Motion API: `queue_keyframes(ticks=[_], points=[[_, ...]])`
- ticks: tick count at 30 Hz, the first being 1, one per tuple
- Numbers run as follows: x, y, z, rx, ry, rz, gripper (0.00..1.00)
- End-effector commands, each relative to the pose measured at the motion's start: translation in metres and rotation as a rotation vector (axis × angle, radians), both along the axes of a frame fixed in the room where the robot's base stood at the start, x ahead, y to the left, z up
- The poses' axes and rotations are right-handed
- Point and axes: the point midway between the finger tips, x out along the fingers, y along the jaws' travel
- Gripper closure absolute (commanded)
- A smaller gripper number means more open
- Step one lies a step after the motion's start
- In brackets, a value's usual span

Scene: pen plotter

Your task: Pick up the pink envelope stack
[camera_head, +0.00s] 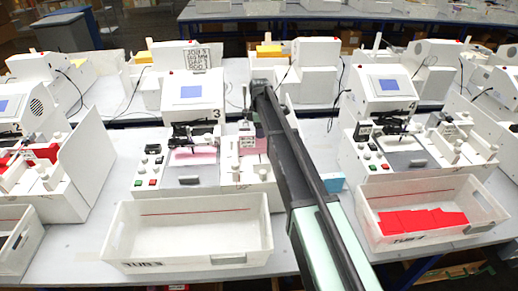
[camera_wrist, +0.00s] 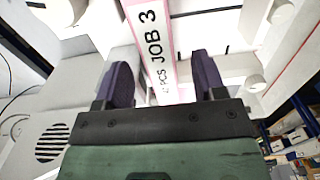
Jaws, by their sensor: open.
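The pink envelope stack (camera_wrist: 159,42) shows in the wrist view as a pink-edged strip with a white label reading "JOB 3" and "PCS". It lies between the two dark fingers of my gripper (camera_wrist: 163,62), which are apart with visible room on each side. In the head view my gripper (camera_head: 257,112) is over the right part of plotter 3, and its fingertips are mostly hidden. Some pink (camera_head: 262,146) shows there beside my arm. Another pink sheet (camera_head: 200,155) lies on plotter 3's bed to the left.
The white plotter 3 (camera_head: 192,92) has knobs and upright panels near my gripper. In front stands a white tub (camera_head: 188,262), which looks empty. A right tub (camera_head: 488,207) holds red envelopes (camera_head: 425,222). A small blue box (camera_head: 332,181) is right of my arm.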

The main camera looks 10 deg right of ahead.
Motion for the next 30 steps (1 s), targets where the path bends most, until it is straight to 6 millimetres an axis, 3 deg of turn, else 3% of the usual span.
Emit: queue_keyframes(ticks=[9,17,28,30], points=[[0.002,0.002,-0.052,0.0,0.0,0.0,0.36],[0.002,0.002,-0.049,0.0,0.0,-0.001,0.38],[0.002,0.002,-0.049,0.0,0.0,-0.001,0.94],[0.002,0.002,-0.049,0.0,0.0,-0.001,0.94]])
